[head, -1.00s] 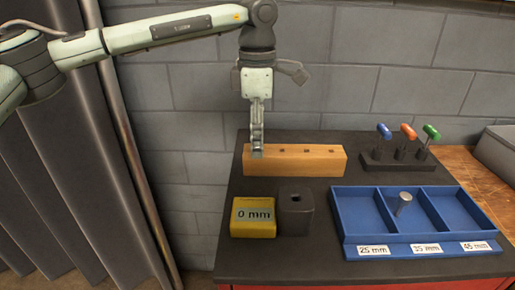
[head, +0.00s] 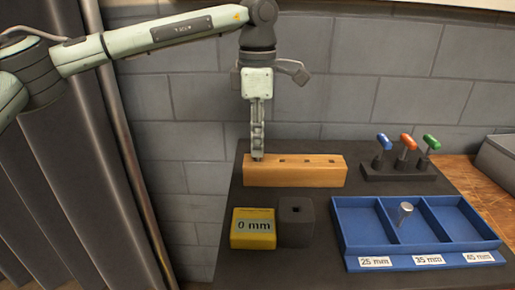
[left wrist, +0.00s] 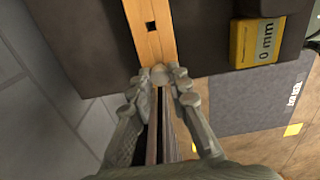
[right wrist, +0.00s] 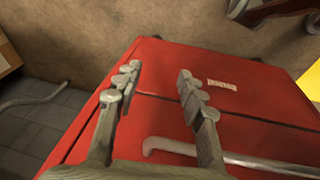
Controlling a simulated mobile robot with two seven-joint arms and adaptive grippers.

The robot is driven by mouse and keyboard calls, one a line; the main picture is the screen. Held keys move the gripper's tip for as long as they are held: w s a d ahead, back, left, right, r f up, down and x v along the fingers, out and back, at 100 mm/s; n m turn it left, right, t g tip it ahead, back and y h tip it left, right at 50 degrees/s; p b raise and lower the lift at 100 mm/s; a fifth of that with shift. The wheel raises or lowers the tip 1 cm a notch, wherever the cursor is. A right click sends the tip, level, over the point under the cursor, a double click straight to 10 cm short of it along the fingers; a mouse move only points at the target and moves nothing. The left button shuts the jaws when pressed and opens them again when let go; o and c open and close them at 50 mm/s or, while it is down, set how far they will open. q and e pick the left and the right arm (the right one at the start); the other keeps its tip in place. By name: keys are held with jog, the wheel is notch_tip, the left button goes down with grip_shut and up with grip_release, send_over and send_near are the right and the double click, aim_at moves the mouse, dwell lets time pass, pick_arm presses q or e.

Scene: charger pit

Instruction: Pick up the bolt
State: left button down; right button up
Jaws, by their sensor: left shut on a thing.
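My left gripper (head: 257,152) is at the left end of the wooden block (head: 300,176), its fingertips just over the block's top. It is shut on a bolt, whose round head (left wrist: 160,75) shows between the fingertips in the left wrist view. The fingers hide most of this bolt, and I cannot tell whether its shank is clear of the hole. Another bolt (head: 405,211) stands in the middle compartment of the blue tray (head: 345,240). My right gripper (right wrist: 158,88) is open and empty, above a red cabinet.
A yellow gauge reading 0 mm (head: 252,229) and a dark block with a hole (head: 297,230) stand in front of the wooden block. A rack (head: 400,174) with blue, orange and green handled tools is at the back right. The tray is labelled 25, 35 and 45 mm.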

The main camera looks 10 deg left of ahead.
pick_arm(q)
jog(key=r, duration=0.2)
jog(key=shift+s+a+r, duration=0.15)
jog(key=shift+a+r, duration=0.1)
jog(key=shift+r, duration=0.1)
jog(key=s+a+r+b, duration=0.1)
jog(key=s+a+r, duration=0.5)
jog(key=s+a, duration=0.1)
jog(key=shift+a+r+b, duration=0.3)
jog(key=shift+a+b, duration=0.05)
jog(key=shift+a, duration=0.5)
pick_arm(e)
jog(key=shift+w+d+r, duration=0.15)
jog(key=shift+r, duration=0.95)
jog(key=shift+w+d+r, duration=0.1)
jog(key=shift+d+r, duration=0.05)
jog(key=shift+r, duration=0.95)
pick_arm(q)
jog(key=shift+d, duration=0.1)
